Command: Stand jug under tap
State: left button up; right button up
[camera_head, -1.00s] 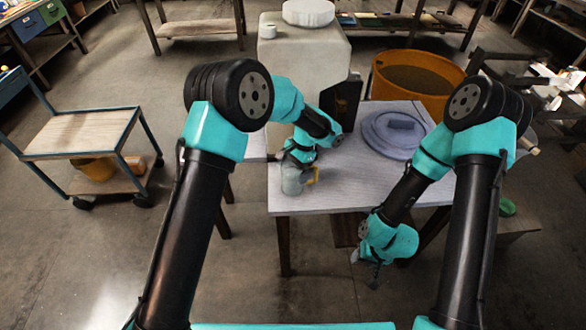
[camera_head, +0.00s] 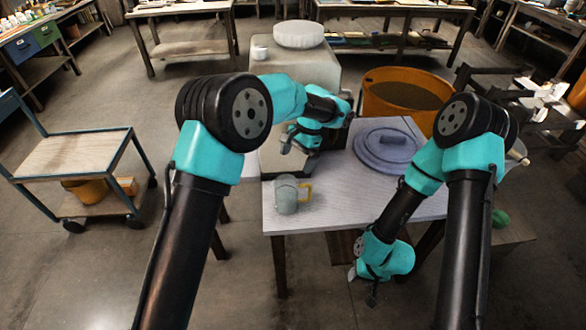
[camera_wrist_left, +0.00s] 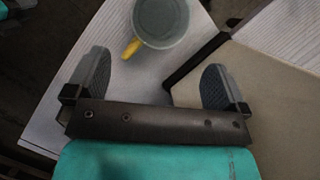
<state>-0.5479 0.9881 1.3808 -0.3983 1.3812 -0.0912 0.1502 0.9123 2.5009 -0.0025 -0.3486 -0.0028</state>
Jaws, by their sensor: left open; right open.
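The jug (camera_head: 284,196) is pale grey-green with a yellow handle (camera_head: 307,191) on its right side. It stands upright on the table near the left edge. The left wrist view shows its open top (camera_wrist_left: 161,18) beyond the fingertips. My left gripper (camera_head: 289,146) is open and empty, behind and above the jug, apart from it; its spread fingers show in the left wrist view (camera_wrist_left: 152,82). My right gripper (camera_head: 372,292) is open and empty, low in front of the table. I cannot make out a tap; my left arm covers part of the pale tank (camera_head: 272,68).
The pale table (camera_head: 340,208) holds a round blue-grey lid (camera_head: 388,150) at its back right. An orange tub (camera_head: 385,103) stands behind it. The table's front middle is clear.

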pick_arm(q)
jog(key=shift+r, duration=0.3)
dwell(0.5)
pick_arm(e)
jog(key=w+d+r+n+t+y, duration=0.1)
jog(key=w+r+n+t, duration=0.1)
jog(key=w+r+n, duration=0.3)
jog(key=w+d+r+t+y, duration=0.1)
jog(key=w+r+t+y, duration=0.15)
jog(key=w, duration=0.45)
pick_arm(q)
jog(key=s+a+f+n+t+h, duration=0.3)
jog(key=s+a+f+n+h, duration=0.4)
jog(key=s+a+f, duration=1.9)
jog(key=s+f+n, duration=0.1)
jog(key=n, duration=0.4)
jog(key=shift+t, duration=0.3)
pick_arm(e)
jog(key=w+a+r+n+t+y, duration=0.1)
jog(key=w+r+n+y, duration=0.1)
jog(key=r+n, duration=0.2)
jog(key=w+a+r+n+y, duration=0.1)
jog(key=r+n, duration=0.3)
jog(key=r, duration=0.5)
jog(key=shift+w+a+n+t+y, duration=0.4)
jog(key=shift+w+y, duration=0.25)
jog(key=shift+w, duration=0.1)
